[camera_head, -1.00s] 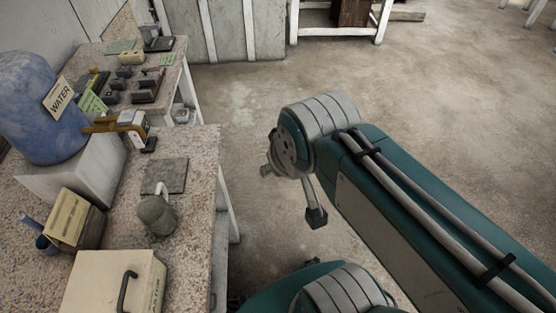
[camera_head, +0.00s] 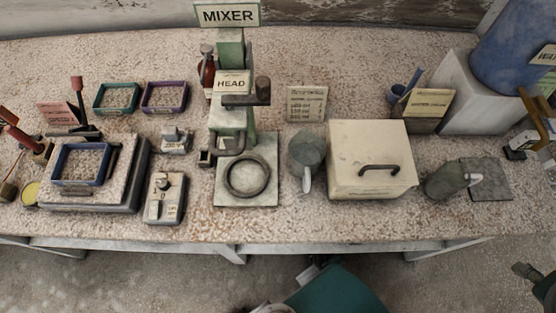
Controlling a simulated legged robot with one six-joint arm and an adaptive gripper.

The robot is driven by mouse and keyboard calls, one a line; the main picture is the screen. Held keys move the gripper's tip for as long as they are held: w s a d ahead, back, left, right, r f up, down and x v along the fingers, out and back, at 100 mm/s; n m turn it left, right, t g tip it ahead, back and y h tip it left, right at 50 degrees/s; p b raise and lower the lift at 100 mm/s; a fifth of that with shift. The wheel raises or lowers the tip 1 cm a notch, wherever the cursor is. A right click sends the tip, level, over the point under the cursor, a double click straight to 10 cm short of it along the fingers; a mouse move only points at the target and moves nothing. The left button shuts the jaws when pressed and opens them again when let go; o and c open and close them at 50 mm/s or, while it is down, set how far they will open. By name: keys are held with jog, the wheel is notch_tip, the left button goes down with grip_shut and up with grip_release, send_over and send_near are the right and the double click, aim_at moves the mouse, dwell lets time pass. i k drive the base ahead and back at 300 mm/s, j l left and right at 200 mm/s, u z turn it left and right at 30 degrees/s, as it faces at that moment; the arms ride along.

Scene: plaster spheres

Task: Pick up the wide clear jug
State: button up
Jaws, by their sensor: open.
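Two grey jugs with pale handles stand on the speckled bench. One jug (camera_head: 304,148) is between the mixer and the cream box, its handle toward the front edge. It looks broad and slightly see-through. The other jug (camera_head: 445,182), darker and greenish, is right of the cream box beside a dark square slab, its handle pointing right. I cannot tell for sure which is the wide clear one. A dark part that appears to be my gripper (camera_head: 530,273) shows at the lower right edge, beyond the bench front, open and apart from both jugs. Much of it is cut off.
The mixer (camera_head: 232,130) with its ring plate stands left of the first jug. The cream lidded box (camera_head: 370,145) separates the jugs. A white block (camera_head: 470,90) bears a blue water tank (camera_head: 522,50) at right. Scales and small trays fill the left. Bench front is mostly clear.

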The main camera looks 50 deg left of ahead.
aim_at(307, 151)
jog(key=u, duration=2.15)
